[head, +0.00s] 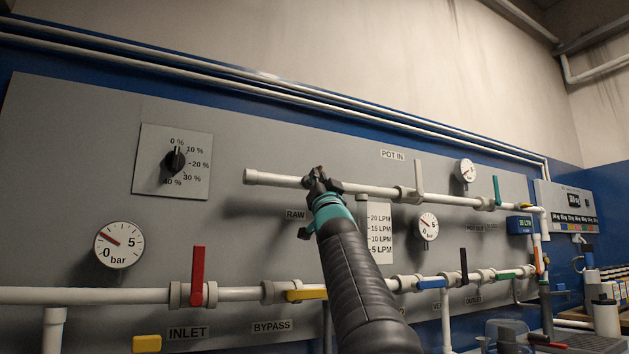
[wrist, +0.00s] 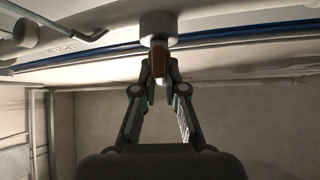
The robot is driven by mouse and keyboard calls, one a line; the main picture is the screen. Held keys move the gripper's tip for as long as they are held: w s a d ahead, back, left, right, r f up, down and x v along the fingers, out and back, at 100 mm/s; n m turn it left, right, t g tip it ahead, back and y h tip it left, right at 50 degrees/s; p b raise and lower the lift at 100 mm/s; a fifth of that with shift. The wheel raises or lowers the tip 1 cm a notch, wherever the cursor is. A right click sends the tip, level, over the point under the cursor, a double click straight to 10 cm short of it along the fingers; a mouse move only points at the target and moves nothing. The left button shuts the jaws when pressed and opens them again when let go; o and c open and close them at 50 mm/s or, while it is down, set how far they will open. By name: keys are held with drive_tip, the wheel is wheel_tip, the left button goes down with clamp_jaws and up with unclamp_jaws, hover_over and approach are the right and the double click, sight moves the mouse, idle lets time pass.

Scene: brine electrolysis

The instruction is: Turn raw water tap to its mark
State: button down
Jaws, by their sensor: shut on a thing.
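The raw water tap is on the upper white pipe, where a partly covered label starting "RAW" (head: 296,215) sits just below. In the head view my gripper (head: 320,180) hides the tap and its handle. In the wrist view a brown-orange tap handle (wrist: 159,60) hangs from a round white valve body (wrist: 158,27). My gripper (wrist: 160,78) is closed around this handle, one finger on each side. I cannot make out the tap's mark or the handle's exact angle to it.
A red inlet lever (head: 197,276) and a yellow bypass lever (head: 306,295) are on the lower pipe. A flow scale (head: 379,233) and pressure gauge (head: 427,226) stand right of my gripper. A grey lever (head: 419,176) is further along the upper pipe.

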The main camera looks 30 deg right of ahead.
drive_tip(key=n+t+y+p, duration=0.1)
drive_tip(key=n+y+p, duration=0.3)
drive_tip(key=n+y, duration=0.3)
drive_tip(key=shift+s+r+n, duration=0.1)
drive_tip(key=shift+n, duration=0.3)
drive_tip(key=c, duration=1.2)
unclamp_jaws()
drive_tip(key=shift+c, duration=0.2)
